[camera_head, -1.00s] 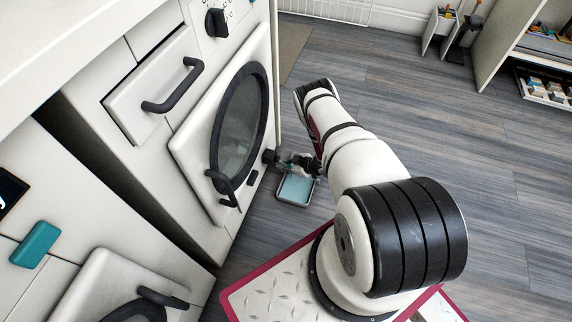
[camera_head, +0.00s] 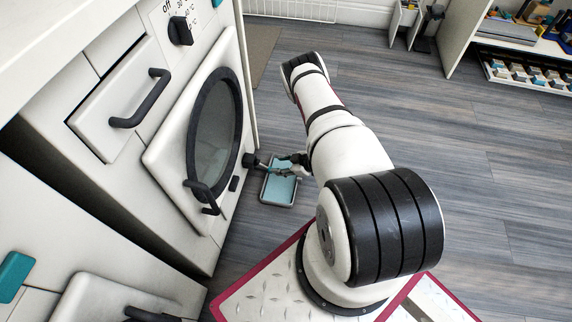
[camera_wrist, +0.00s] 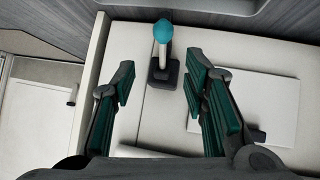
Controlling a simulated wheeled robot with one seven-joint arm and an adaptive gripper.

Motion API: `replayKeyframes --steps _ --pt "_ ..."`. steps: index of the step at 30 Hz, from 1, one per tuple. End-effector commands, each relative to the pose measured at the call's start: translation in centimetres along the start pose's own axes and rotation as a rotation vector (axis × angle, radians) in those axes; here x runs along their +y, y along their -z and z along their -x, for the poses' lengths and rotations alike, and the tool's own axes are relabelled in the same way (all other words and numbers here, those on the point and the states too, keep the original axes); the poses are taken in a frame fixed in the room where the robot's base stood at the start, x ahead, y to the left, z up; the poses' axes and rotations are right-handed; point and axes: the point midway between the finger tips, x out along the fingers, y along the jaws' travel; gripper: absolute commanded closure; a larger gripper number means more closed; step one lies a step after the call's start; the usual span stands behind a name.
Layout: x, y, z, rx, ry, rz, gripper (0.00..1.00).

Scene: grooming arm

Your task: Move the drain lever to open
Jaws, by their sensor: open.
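The drain lever in the wrist view has a teal knob (camera_wrist: 163,31) on a pale stem that rises from a dark base (camera_wrist: 162,74). The base is mounted on a white panel. My gripper (camera_wrist: 160,66) is open, with one finger on each side of the lever's line and visible gaps to both. Nothing is held. In the head view my gripper (camera_head: 287,164) is low beside the washer's front, partly hidden by my arm. A dark fitting (camera_head: 251,160) shows at its left; I cannot tell there which part is the lever.
The washer (camera_head: 215,130) has a round door with a dark handle (camera_head: 201,193), a drawer handle (camera_head: 141,100) and a dial (camera_head: 181,31). A tray (camera_head: 279,203) with teal inside lies on the floor below my gripper. Shelves stand at the upper right. The floor at right is clear.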

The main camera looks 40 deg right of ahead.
Motion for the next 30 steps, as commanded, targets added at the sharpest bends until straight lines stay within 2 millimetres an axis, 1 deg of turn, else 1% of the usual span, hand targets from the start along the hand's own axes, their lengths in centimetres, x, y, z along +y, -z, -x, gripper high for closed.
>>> replayKeyframes --steps 1,3,9,30 --pt "0.1 0.0 0.8 0.000 -0.002 -0.002 0.59" --pt "0.1 0.0 1.6 -0.001 -0.002 -0.001 0.59" --pt "0.1 0.0 2.8 0.001 0.000 0.000 0.59" --pt "0.0 0.0 2.8 0.000 0.000 0.001 0.59"
